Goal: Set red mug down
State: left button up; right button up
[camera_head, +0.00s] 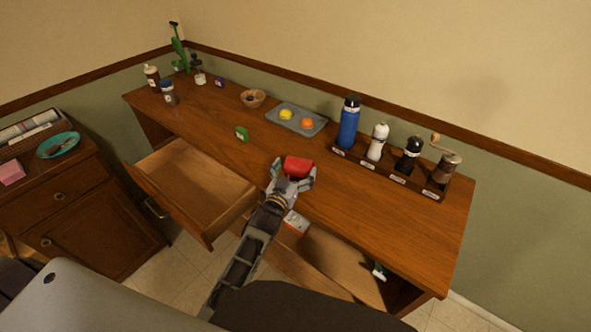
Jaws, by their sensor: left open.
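The red mug (298,164) is on or just above the wooden counter (350,205), near its front edge and right of the open drawer. My left gripper (292,180) is open, with its fingers on either side of the mug's near part. The gripper hides the mug's lower near side, so I cannot tell whether the fingers touch it or exactly how its base meets the wood. My right gripper is not in view.
A wooden rack (388,171) holds a blue bottle (349,123) and grinders at the back right. An open drawer (190,185) juts out at left. Counter right of the mug is clear.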

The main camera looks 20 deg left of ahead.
aim_at(296, 169)
pick_arm(q)
jog(key=shift+b, duration=0.35)
jog(key=shift+s+f, duration=0.1)
jog(key=shift+s, duration=0.35)
jog(key=shift+s+a, duration=0.1)
jog(key=shift+s, duration=2.4)
jog(key=s, duration=0.8)
jog(key=shift+a+b, duration=0.3)
jog(key=shift+b, duration=0.05)
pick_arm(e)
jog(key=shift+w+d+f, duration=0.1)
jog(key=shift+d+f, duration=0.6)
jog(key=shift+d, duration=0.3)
